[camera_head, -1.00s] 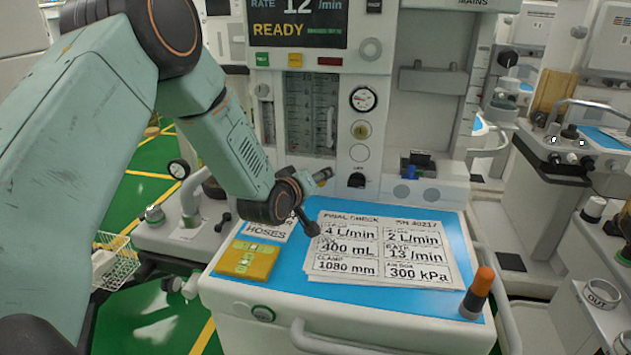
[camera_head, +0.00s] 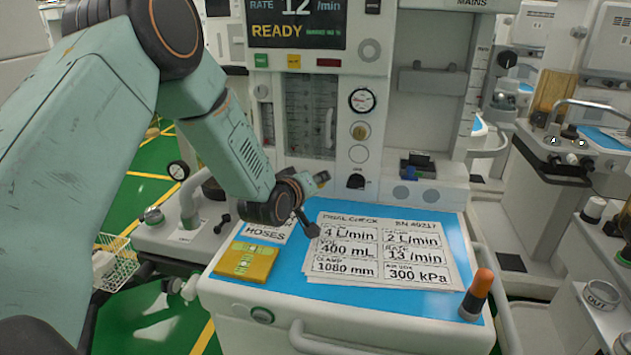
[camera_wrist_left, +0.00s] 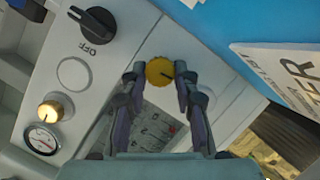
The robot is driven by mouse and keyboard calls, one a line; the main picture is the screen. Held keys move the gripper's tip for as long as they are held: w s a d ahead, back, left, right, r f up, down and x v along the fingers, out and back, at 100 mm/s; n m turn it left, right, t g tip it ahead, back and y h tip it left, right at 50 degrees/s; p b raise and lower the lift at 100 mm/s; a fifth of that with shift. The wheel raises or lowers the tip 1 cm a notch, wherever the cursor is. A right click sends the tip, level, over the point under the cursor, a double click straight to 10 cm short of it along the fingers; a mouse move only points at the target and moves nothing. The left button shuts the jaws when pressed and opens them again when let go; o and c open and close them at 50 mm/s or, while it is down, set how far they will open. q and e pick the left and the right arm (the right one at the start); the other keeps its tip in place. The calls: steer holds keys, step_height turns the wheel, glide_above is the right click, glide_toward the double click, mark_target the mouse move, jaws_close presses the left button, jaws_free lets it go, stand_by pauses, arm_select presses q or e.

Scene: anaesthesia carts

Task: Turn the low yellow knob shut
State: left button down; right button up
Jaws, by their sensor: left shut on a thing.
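The low yellow knob (camera_wrist_left: 160,71) shows in the left wrist view on the machine's pale front panel, with a dark line on its face. My left gripper (camera_wrist_left: 160,76) is shut on it, one dark finger at each side. In the head view my left arm comes in from the left, and its wrist (camera_head: 285,198) is in front of the lower panel; I cannot make out the knob there. My right gripper is not in view.
A black OFF knob (camera_wrist_left: 95,22), a brass knob (camera_wrist_left: 50,112) and a gauge (camera_wrist_left: 40,140) are on the same panel. Below my wrist, printed sheets (camera_head: 390,250), a yellow box (camera_head: 246,262) and an orange-topped cylinder (camera_head: 477,295) are on the blue worktop (camera_head: 290,283).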

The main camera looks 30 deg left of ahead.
arm_select(q)
steer(key=shift+d+r+m+y+p, duration=0.15)
steer(key=shift+m+y+p, duration=0.15)
steer(key=shift+m+p, duration=0.55)
steer(key=m+y+p, duration=0.1)
steer(key=p, duration=0.1)
steer(key=shift+d+m+g+p, duration=0.1)
steer(key=shift+m+g+p, duration=0.2)
steer(key=shift+m+g, duration=0.1)
steer(key=shift+w+d+m+y+p, duration=0.1)
steer(key=shift+m+y+p, duration=0.6)
steer(key=shift+m+p, duration=0.2)
steer(key=shift+d+m+g+y+p, duration=0.1)
steer(key=shift+m+g+y+p, duration=0.2)
steer(key=shift+m+y+p, duration=0.45)
steer(key=shift+m+y, duration=0.25)
steer(key=shift+m, duration=0.55)
steer(key=shift+w+d+f+m+y, duration=0.1)
steer(key=shift+f+m+y, duration=0.15)
steer(key=shift+m+y, duration=0.55)
steer(key=m+y, duration=0.1)
steer(key=m, duration=0.2)
steer(key=shift+f+b, duration=0.1)
steer(key=shift+b, duration=0.2)
steer(key=shift+m+y, duration=0.4)
steer(key=shift+m, duration=0.1)
